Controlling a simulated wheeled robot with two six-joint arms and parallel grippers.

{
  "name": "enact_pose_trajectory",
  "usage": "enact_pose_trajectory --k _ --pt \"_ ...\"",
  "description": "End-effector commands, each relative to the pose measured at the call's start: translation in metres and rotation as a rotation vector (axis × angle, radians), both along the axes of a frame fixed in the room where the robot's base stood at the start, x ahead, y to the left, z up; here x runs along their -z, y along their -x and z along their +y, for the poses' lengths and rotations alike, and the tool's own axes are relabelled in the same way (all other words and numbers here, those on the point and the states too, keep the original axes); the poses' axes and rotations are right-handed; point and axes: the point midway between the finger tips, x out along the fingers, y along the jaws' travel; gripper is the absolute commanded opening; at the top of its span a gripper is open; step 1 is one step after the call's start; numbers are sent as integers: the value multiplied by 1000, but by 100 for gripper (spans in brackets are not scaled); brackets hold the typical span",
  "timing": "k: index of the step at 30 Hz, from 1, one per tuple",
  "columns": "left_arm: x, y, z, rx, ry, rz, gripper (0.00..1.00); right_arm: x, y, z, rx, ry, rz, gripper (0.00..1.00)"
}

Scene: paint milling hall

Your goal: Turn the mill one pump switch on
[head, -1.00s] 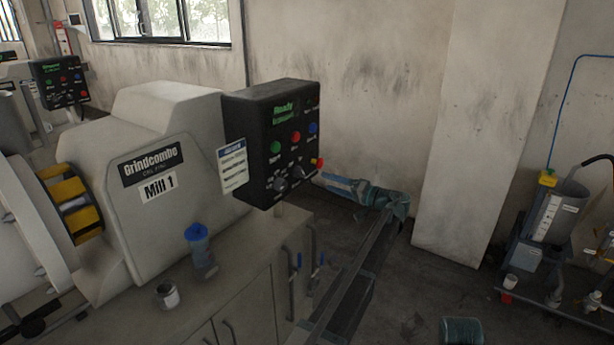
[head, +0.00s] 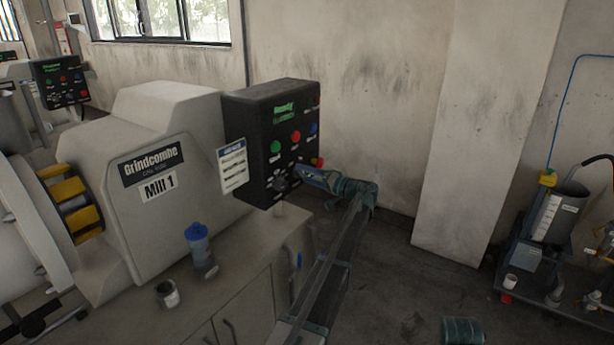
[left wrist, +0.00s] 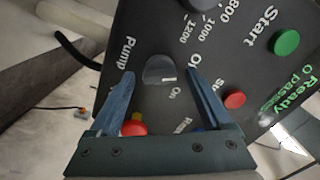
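The mill one control panel (head: 254,118) is a black box with a green display, fixed beside the white mill marked Mill 1 (head: 158,187). In the left wrist view, the dark round pump switch (left wrist: 159,69) sits on the panel near the words Pump and On. Which mark it points to I cannot tell for sure. My left gripper (left wrist: 162,77) is open, its blue fingers on either side of the switch with gaps showing. In the head view my left gripper (head: 303,174) is at the panel's lower right and hides the switch. My right gripper is not in view.
A red button (left wrist: 133,127) is close to one finger. A green start button (left wrist: 286,42) and a smaller red button (left wrist: 235,101) are on the panel. A blue-capped bottle (head: 198,245) and a small cup (head: 167,293) stand on the mill's cabinet. A wall pillar (head: 487,130) stands to the right.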

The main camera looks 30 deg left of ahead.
Motion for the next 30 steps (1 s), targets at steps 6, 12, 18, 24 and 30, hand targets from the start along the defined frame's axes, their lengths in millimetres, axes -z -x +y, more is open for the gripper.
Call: enact_pose_trajectory --k 6,12,18,24,30 --pt "0 0 0 0 0 0 43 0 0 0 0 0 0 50" --pt "0 0 0 0 0 0 7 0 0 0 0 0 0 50" --pt "0 0 -1 1 0 6 0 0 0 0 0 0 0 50" --pt "0 0 -1 0 -4 68 0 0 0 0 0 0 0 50" --pt "0 0 -1 0 -16 210 0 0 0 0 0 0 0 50"
